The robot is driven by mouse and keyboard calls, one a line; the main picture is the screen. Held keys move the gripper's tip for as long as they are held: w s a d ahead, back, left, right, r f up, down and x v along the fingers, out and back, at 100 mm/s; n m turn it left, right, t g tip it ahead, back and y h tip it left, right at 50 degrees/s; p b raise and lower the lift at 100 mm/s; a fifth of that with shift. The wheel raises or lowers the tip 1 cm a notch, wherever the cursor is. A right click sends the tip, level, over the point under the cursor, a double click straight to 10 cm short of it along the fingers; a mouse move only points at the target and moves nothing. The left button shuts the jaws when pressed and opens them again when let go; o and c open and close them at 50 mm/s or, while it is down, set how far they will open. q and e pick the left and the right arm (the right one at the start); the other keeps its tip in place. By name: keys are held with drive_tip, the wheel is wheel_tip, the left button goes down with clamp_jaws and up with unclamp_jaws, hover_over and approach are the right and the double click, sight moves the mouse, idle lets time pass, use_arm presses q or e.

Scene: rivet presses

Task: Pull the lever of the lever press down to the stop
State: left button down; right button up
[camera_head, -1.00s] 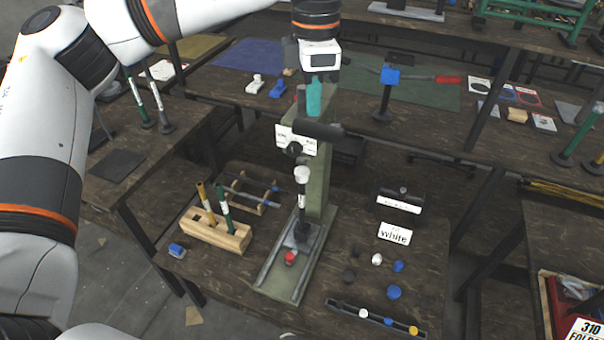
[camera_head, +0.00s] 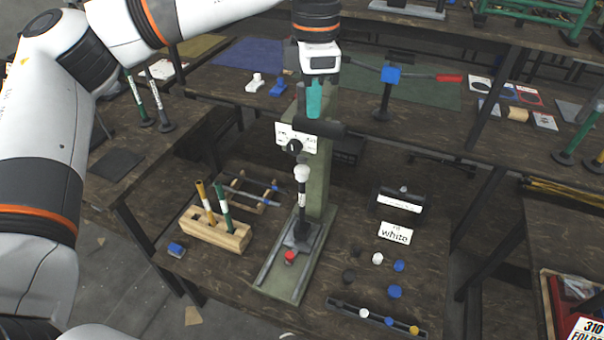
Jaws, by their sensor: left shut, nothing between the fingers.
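The near press (camera_head: 322,178) has a grey-green column on a long base and stands in the middle of the near bench. A thick black bar (camera_head: 322,128) sticks out sideways near its top, beside a white label plate with a dark knob. A black upright part with a white top (camera_head: 302,174) stands below, and a red piece (camera_head: 290,257) is on the base. My left gripper (camera_head: 314,103) hangs from above at the column's top, just above the black bar. It is shut and empty; I cannot tell whether it touches the bar. My right gripper is not in view.
A wooden block with upright tools (camera_head: 216,233) stands left of the press. Right of it are a "white" card (camera_head: 395,233), loose white and blue pieces, and a narrow tray (camera_head: 350,310). On the back bench stands a blue-headed device (camera_head: 391,75) with a red-ended bar.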

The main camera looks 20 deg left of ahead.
sight(309, 127)
use_arm(q)
drive_tip(key=shift+f+b, duration=0.4)
drive_tip(key=shift+f, duration=0.2)
drive_tip(key=shift+s, duration=0.1)
drive_tip(key=shift+s+f+b, duration=0.4)
drive_tip(key=shift+f+b, duration=0.3)
drive_tip(key=shift+b, duration=0.05)
drive_tip(key=shift+s+f+b, duration=0.35)
drive_tip(key=shift+f+b, duration=0.3)
drive_tip(key=shift+b, duration=0.05)
drive_tip(key=shift+f, duration=0.1)
drive_tip(key=shift+s+f+b, duration=0.3)
drive_tip(key=shift+f+b, duration=0.4)
drive_tip(key=shift+b, duration=0.05)
drive_tip(key=shift+s+f+b, duration=0.3)
drive_tip(key=shift+f+b, duration=0.4)
drive_tip(key=shift+b, duration=0.05)
drive_tip(key=shift+s+a+f+b, duration=0.1)
drive_tip(key=shift+s+f+b, duration=0.15)
drive_tip(key=shift+f+b, duration=0.5)
drive_tip(key=shift+s+f+b, duration=0.25)
drive_tip(key=shift+f+b, duration=0.45)
drive_tip(key=shift+f, duration=0.05)
